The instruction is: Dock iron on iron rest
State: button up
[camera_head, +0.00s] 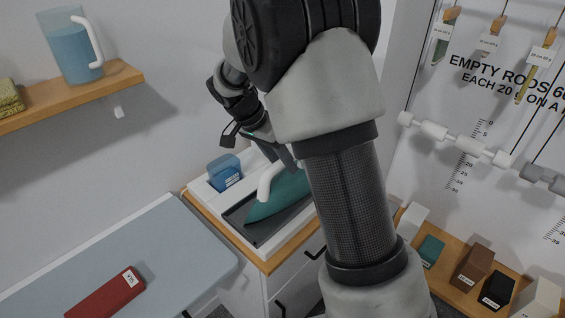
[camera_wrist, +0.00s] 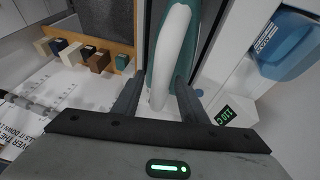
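The teal iron (camera_head: 278,197) with its white handle (camera_head: 267,182) is at the dark iron rest (camera_head: 238,216) on the cabinet top. It looks flat, but my arm hides its right end, and I cannot tell whether it is fully seated. In the wrist view the white handle (camera_wrist: 172,55) runs between the two fingers of my gripper (camera_wrist: 157,92). The fingers stand apart, with a gap at the left finger and the right finger close to the handle. The iron's teal body (camera_wrist: 155,35) shows beyond the handle. In the head view the fingertips are mostly hidden behind my arm.
A blue container (camera_head: 224,172) stands beside the rest on the cabinet. A green-lit display (camera_wrist: 225,115) is near the gripper. An ironing board (camera_head: 165,255) with a red block (camera_head: 107,294) is front left. Several small blocks line a shelf (camera_head: 455,292) at right.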

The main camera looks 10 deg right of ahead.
jog(key=w+v, duration=0.1)
jog(key=v, duration=0.9)
jog(key=s+d+r+n+t+y, duration=0.1)
jog(key=s+d+r+n+y, duration=0.1)
jog(key=s+r, duration=0.3)
jog(key=s+d+r+n+t+y, duration=0.1)
jog(key=s+d+r+n, duration=0.1)
jog(key=s, duration=0.5)
jog(key=s+f+n+t+y, duration=0.1)
jog(key=s+n, duration=0.5)
jog(key=s, duration=0.8)
jog(key=shift+s+d+n+t+y, duration=0.3)
jog(key=shift+n+t+y, duration=0.15)
jog(key=shift+t, duration=0.55)
